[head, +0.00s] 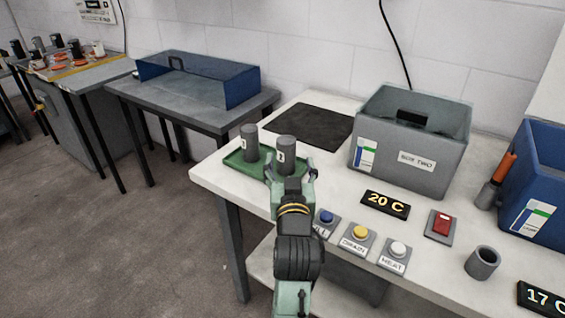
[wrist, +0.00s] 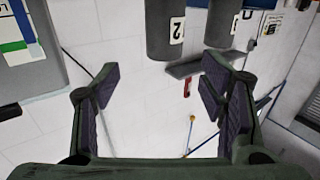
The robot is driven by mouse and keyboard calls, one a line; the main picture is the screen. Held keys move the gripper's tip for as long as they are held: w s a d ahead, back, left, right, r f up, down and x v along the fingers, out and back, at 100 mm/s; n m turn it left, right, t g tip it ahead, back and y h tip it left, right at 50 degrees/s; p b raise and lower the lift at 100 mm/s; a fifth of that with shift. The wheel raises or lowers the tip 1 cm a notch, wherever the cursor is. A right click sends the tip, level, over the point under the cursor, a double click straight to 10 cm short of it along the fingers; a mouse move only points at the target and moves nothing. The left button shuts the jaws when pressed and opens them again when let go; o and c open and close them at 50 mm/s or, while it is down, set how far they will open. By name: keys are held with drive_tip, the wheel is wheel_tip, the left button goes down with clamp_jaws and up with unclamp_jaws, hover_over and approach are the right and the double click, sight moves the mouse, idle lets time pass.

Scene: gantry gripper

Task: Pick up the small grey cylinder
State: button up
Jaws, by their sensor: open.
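Two dark grey upright cylinders, a left one (head: 250,142) and a right one (head: 286,149), stand on a green tray (head: 237,164) at the table's left end. Both carry white number labels. In the wrist view, one cylinder labelled 2 (wrist: 165,28) and another cylinder (wrist: 221,22) show at the top edge, cut off. A short hollow grey cylinder (head: 482,263) stands at the table's right. I cannot tell which one the task names. My gripper (head: 291,168) is in front of the right cylinder, partly covering the tray. Its fingers (wrist: 158,72) are spread and nothing is between them.
A grey bin (head: 428,158) and a blue bin (head: 545,185) stand at the back of the white table. Buttons (head: 360,233), a red switch (head: 442,223) and a 20 C display (head: 385,205) lie right of my arm. A black mat (head: 310,125) is clear.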

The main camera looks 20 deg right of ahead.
sight(287, 147)
drive_tip(key=shift+w+d+f+b, duration=0.2)
drive_tip(key=shift+w+b, duration=0.3)
drive_tip(key=shift+b, duration=0.7)
drive_tip(key=shift+w+d+r+p, duration=0.15)
drive_tip(key=shift+w, duration=0.35)
drive_tip(key=shift+w+d+r+p, duration=0.1)
drive_tip(key=shift+w+r+p, duration=0.05)
drive_tip(key=shift+w, duration=0.35)
drive_tip(key=shift+a+p+x, duration=0.15)
drive_tip(key=shift+p+x, duration=0.3)
drive_tip(key=shift+x, duration=1.1)
drive_tip(key=shift+a+p+x, duration=0.1)
drive_tip(key=shift+p+x, duration=0.3)
drive_tip(key=shift+x, duration=1.15)
drive_tip(key=shift+w, duration=0.1)
drive_tip(key=shift+r, duration=0.15)
clamp_jaws()
